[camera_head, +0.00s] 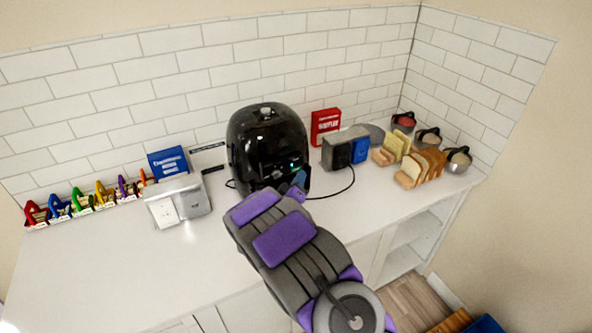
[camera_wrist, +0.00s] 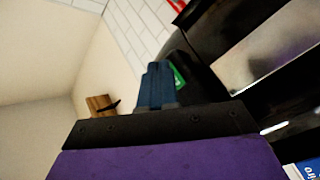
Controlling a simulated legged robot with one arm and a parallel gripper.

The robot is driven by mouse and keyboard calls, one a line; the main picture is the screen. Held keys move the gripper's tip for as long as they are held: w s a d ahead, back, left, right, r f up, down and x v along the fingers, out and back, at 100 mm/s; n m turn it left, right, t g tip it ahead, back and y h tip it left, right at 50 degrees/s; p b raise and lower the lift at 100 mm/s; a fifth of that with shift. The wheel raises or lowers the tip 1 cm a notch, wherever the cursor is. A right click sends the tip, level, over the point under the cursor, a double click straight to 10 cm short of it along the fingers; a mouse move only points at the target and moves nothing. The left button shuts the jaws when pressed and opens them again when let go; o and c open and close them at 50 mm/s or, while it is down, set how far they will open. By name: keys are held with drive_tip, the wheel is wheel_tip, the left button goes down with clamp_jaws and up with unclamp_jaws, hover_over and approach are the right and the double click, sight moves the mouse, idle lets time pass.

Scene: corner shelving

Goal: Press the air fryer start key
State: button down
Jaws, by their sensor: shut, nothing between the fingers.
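The air fryer (camera_head: 262,140) is a glossy black rounded appliance standing at the back middle of the white counter. A small lit green-blue display shows on its front. My gripper (camera_head: 298,180) is at the lower right of the air fryer's front, shut and empty. In the wrist view my shut blue fingertips (camera_wrist: 157,82) stand beside a green lit spot on the black air fryer (camera_wrist: 255,50). I cannot tell whether the fingertips touch it. The start key itself cannot be made out, and my gripper hides part of the lower front.
A silver box with a white socket plate (camera_head: 178,202) stands to the left. A grey toaster (camera_head: 345,147) and sliced bread (camera_head: 420,167) stand to the right. A black cord (camera_head: 338,190) lies on the counter. The counter's left front (camera_head: 90,275) is clear.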

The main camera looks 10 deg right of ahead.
drive_tip(key=shift+w+a+r+p, duration=0.1)
drive_tip(key=shift+w+a+p, duration=0.1)
drive_tip(key=shift+w+p, duration=0.5)
idle(0.7)
drive_tip(key=shift+s, duration=0.1)
drive_tip(key=shift+s+d, duration=0.25)
drive_tip(key=shift+s, duration=0.4)
drive_tip(key=shift+s+d, duration=0.25)
drive_tip(key=shift+s, duration=0.55)
drive_tip(key=shift+s+d, duration=0.25)
drive_tip(key=shift+s, duration=0.55)
drive_tip(key=shift+s+d, duration=0.25)
drive_tip(key=shift+s, duration=0.55)
drive_tip(key=shift+w, duration=0.1)
